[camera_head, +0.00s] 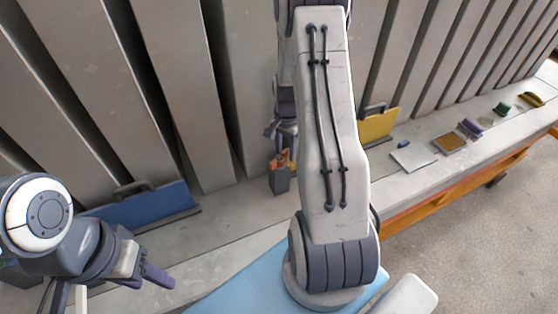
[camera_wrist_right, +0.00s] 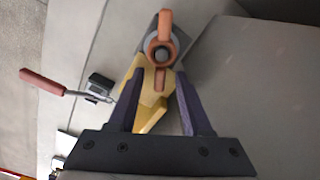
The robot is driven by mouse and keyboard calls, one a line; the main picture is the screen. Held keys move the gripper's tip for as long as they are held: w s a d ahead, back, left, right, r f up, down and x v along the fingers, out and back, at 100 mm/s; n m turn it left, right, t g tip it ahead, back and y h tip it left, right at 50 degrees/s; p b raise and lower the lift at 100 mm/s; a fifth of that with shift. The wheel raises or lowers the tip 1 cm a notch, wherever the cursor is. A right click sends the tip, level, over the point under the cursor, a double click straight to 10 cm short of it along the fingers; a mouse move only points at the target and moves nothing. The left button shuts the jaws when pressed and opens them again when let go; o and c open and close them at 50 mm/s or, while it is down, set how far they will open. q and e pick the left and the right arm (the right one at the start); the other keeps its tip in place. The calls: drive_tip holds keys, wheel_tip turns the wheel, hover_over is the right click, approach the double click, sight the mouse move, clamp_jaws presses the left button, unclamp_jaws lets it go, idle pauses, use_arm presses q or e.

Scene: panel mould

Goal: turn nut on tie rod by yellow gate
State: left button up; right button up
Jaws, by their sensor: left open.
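An orange winged nut (camera_wrist_right: 160,80) sits around the grey end of a tie rod (camera_wrist_right: 162,54) in the right wrist view. My right gripper (camera_wrist_right: 160,72) is open, with its dark purple fingers on either side of the nut's lower wing and visible gaps. A yellow part (camera_wrist_right: 152,112) shows behind the nut and between the fingers. In the head view, my right gripper (camera_head: 284,130) is small and partly hidden by my arm, just above some orange (camera_head: 280,160). A yellow gate (camera_head: 377,127) stands right of that arm. My left gripper (camera_head: 150,270) is open and empty at the lower left.
A blue gate (camera_head: 145,208) stands against the grey panels behind my left gripper. Several small items, including a brown-topped block (camera_head: 449,144) and a light plate (camera_head: 413,155), lie on the ledge at right. A red-handled tool (camera_wrist_right: 42,82) lies left of the fingers.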

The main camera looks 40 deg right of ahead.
sight(278, 157)
drive_tip(key=shift+r, duration=0.1)
wheel_tip(278, 157, up, 10)
drive_tip(key=b, duration=0.2)
drive_tip(key=shift+r, duration=0.2)
drive_tip(key=shift+o, duration=0.3)
drive_tip(key=o, duration=0.3)
drive_tip(key=a+f+p, duration=0.1)
drive_tip(key=f, duration=0.2)
drive_tip(key=a+f+p, duration=0.1)
drive_tip(key=f+p, duration=0.1)
drive_tip(key=f, duration=0.1)
drive_tip(key=s+a+f+p, duration=0.1)
drive_tip(key=f+p, duration=0.1)
drive_tip(key=f, duration=0.2)
drive_tip(key=shift+a, duration=0.4)
idle(0.4)
